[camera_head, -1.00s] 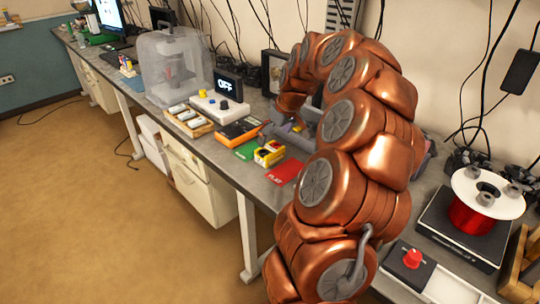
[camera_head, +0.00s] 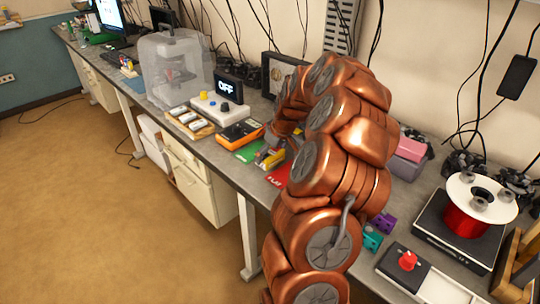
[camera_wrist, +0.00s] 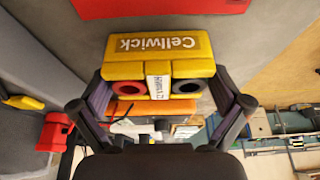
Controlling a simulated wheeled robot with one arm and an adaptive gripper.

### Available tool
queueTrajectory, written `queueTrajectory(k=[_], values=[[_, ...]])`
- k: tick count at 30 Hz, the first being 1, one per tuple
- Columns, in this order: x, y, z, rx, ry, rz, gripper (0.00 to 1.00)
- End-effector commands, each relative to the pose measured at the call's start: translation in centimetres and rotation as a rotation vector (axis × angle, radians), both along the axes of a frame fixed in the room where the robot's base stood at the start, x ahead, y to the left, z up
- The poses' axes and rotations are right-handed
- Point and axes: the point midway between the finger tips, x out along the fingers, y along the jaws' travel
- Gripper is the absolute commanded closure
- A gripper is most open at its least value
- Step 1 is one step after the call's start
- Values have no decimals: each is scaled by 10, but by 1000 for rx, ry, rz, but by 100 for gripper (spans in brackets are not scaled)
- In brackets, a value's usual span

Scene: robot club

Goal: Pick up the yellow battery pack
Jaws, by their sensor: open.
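The yellow battery pack (camera_wrist: 158,66) fills the upper middle of the wrist view. It has a "Cellwick" label, a white strip, and a red and a dark round terminal. My gripper (camera_wrist: 162,108) is open, with one dark finger on each side of the pack. The fingers are close to its sides; I cannot tell whether they touch. In the head view, the battery pack (camera_head: 269,162) is on the bench between the green and red mats, partly hidden by my gripper (camera_head: 266,153).
The red mat (camera_head: 279,174) and the green mat (camera_head: 248,152) lie beside the pack. An orange multimeter (camera_head: 240,132) and a white control box (camera_head: 219,110) stand further left. A spool on a scale (camera_head: 466,215) and a red-knob box (camera_head: 407,263) stand at right.

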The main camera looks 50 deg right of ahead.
Motion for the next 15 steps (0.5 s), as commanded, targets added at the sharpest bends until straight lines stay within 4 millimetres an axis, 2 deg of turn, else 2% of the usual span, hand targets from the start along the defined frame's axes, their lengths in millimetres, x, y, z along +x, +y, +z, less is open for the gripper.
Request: queueTrajectory(k=[4,15], values=[[0,0,0,-1,-1,0,0],[0,0,1,-1,-1,0,39]])
